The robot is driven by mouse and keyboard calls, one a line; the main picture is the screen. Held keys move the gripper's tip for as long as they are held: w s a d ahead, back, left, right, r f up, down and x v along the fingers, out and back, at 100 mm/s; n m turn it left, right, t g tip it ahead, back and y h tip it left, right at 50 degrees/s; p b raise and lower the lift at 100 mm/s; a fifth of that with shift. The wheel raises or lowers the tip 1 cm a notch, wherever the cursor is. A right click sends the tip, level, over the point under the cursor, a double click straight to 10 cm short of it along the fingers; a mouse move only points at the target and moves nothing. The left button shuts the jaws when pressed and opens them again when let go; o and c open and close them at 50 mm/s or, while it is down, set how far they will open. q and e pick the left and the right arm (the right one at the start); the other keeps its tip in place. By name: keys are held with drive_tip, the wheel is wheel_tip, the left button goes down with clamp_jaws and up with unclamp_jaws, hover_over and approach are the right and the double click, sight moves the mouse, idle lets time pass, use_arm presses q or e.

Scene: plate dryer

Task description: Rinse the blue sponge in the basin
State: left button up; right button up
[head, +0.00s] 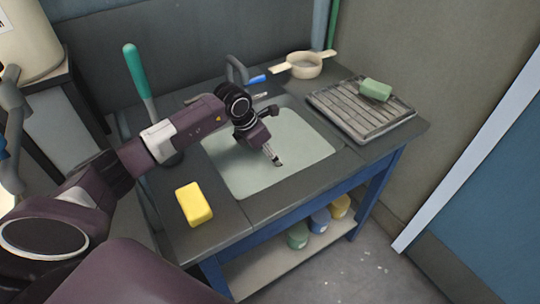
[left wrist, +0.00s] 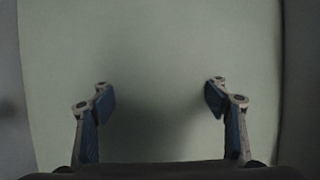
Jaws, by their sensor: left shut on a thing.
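My left gripper (head: 277,161) points down over the pale basin (head: 305,150). In the left wrist view its two fingers (left wrist: 160,95) stand apart, and I see only the basin floor (left wrist: 160,40) and a dark shadow between them. I cannot make out a sponge in its grip. A small blue thing (head: 257,79) lies behind the basin beside the grey tap (head: 238,66); it is partly hidden, and I cannot tell whether it is the blue sponge. My right gripper is not in view.
A yellow sponge (head: 194,204) lies on the counter left of the basin. A green sponge (head: 375,90) lies on the ribbed drying rack (head: 360,118) at the right. A pale strainer (head: 304,65) lies behind. A green-handled tool (head: 136,70) stands at the left.

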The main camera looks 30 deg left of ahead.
use_arm(q)
drive_tip(key=shift+r, duration=0.1)
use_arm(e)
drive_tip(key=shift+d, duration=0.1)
use_arm(q)
drive_tip(key=shift+r+p, duration=0.25)
drive_tip(key=shift+p, duration=0.05)
drive_tip(key=shift+r+p, duration=0.55)
drive_tip(key=shift+r, duration=0.3)
drive_tip(key=shift+r+p, duration=0.5)
drive_tip(key=shift+r, duration=0.3)
drive_tip(key=shift+r+p, duration=0.9)
drive_tip(key=shift+r, duration=0.55)
drive_tip(key=shift+r+p, duration=0.9)
drive_tip(key=shift+r, duration=0.6)
drive_tip(key=shift+r+p, duration=1.5)
drive_tip(key=shift+r, duration=1.1)
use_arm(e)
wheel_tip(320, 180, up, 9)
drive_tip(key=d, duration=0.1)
